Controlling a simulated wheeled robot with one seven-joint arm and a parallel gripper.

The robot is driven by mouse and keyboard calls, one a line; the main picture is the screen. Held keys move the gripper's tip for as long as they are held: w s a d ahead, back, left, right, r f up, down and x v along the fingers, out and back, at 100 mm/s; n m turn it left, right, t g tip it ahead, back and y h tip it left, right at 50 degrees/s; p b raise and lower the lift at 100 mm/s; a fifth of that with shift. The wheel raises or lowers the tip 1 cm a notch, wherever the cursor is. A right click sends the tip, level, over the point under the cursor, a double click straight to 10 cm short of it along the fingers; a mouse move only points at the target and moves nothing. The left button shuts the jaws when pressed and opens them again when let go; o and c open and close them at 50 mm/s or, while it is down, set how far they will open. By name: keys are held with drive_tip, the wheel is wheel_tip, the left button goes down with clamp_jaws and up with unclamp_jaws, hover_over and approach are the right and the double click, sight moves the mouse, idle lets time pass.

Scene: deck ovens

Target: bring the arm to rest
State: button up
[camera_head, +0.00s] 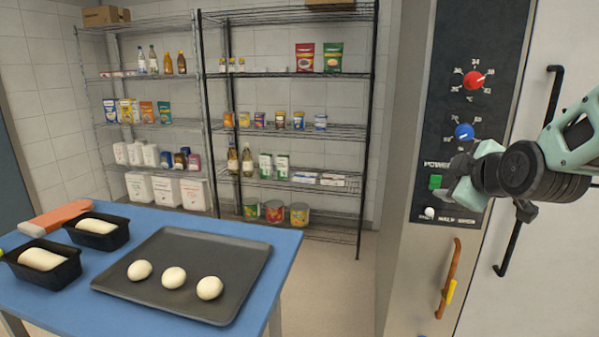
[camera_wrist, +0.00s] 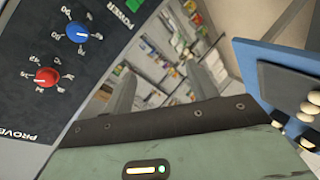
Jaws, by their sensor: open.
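My gripper (camera_head: 456,178) is raised at the right of the head view, in front of the proofer's dark control panel (camera_head: 437,130). Its fingers overlap the lower part of the panel beside the green power switch (camera_head: 435,182); I cannot tell whether they touch it. In the wrist view my gripper (camera_wrist: 163,80) shows two grey fingers spread apart with nothing between them. The panel's red knob (camera_head: 473,80) and blue knob (camera_head: 464,131) are uncovered. They also show at the left of the wrist view, as a red knob (camera_wrist: 46,77) and a blue knob (camera_wrist: 77,32).
A blue table (camera_head: 262,233) at the left holds a dark tray (camera_head: 240,262) with three pale dough balls and two black loaf tins (camera_head: 100,240) with dough. Wire shelves (camera_head: 290,130) of groceries stand behind. Black door handles (camera_head: 510,245) are near my arm. Floor between table and proofer is clear.

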drive_tip(key=s+a+f+g+y, duration=0.35)
drive_tip(key=s+a+f, duration=0.3)
drive_tip(key=a, duration=0.35)
drive_tip(key=s+a+f+m+g, duration=0.1)
drive_tip(key=s+a+f+g, duration=0.1)
drive_tip(key=s, duration=0.6)
drive_tip(key=s+a+f+m+g+h, duration=0.1)
drive_tip(key=s+a+f+g, duration=0.1)
drive_tip(key=s, duration=0.6)
drive_tip(key=s+a+f+m+g+h, duration=0.1)
drive_tip(key=s+a+f+g, duration=0.2)
drive_tip(key=s+g, duration=0.3)
drive_tip(key=s, duration=0.3)
drive_tip(key=shift+a+m, duration=0.2)
drive_tip(key=shift+m, duration=0.1)
drive_tip(key=shift+h, duration=0.25)
